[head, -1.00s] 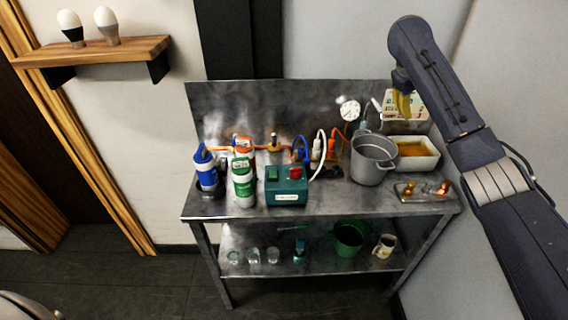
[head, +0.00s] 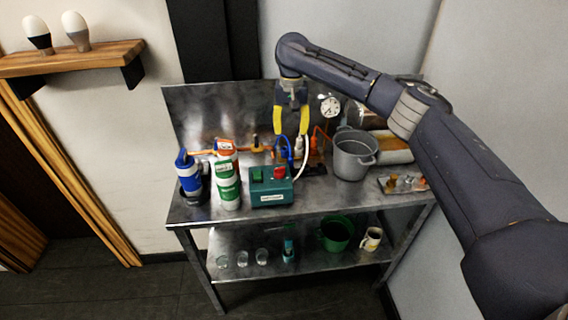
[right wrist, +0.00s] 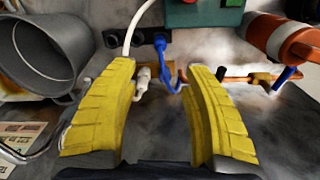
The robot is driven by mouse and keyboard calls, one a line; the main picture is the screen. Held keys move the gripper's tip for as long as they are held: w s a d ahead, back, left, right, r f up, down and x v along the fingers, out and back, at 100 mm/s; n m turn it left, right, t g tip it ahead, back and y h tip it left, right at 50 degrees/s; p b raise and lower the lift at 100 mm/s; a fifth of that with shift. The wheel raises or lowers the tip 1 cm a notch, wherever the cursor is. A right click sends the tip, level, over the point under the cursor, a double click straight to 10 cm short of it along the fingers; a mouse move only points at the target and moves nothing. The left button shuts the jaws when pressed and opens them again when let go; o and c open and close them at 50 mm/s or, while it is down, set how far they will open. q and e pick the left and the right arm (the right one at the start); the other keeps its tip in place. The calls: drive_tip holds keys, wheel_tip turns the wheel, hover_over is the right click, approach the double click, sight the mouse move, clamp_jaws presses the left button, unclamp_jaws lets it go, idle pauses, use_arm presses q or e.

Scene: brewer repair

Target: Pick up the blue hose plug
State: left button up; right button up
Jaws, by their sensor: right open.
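The blue hose plug (head: 286,146) is a thin, bent blue piece at the back of the metal bench, just right of the teal box. It shows larger in the right wrist view (right wrist: 166,62), where it lies between the two fingers in the picture, beside a white plug (right wrist: 144,84). My right gripper (head: 290,130) is open with its yellow fingers pointing down above the blue plug. In the right wrist view the fingers (right wrist: 158,72) are apart, and no contact with the plug is visible. My left gripper is out of view.
A grey pot (head: 352,158) stands right of the plugs. The teal box (head: 271,188) with green and red buttons is in front, with green-and-white (head: 229,187) and blue bottles (head: 190,176) to the left. An orange pipe (head: 205,151) and hoses run along the back.

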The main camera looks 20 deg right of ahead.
sight(290, 162)
wheel_tip(290, 162, down, 15)
drive_tip(key=shift+w+r, duration=0.15)
drive_tip(key=shift+r, duration=0.05)
idle(0.6)
drive_tip(key=shift+o, duration=0.2)
clamp_jaws()
idle(0.4)
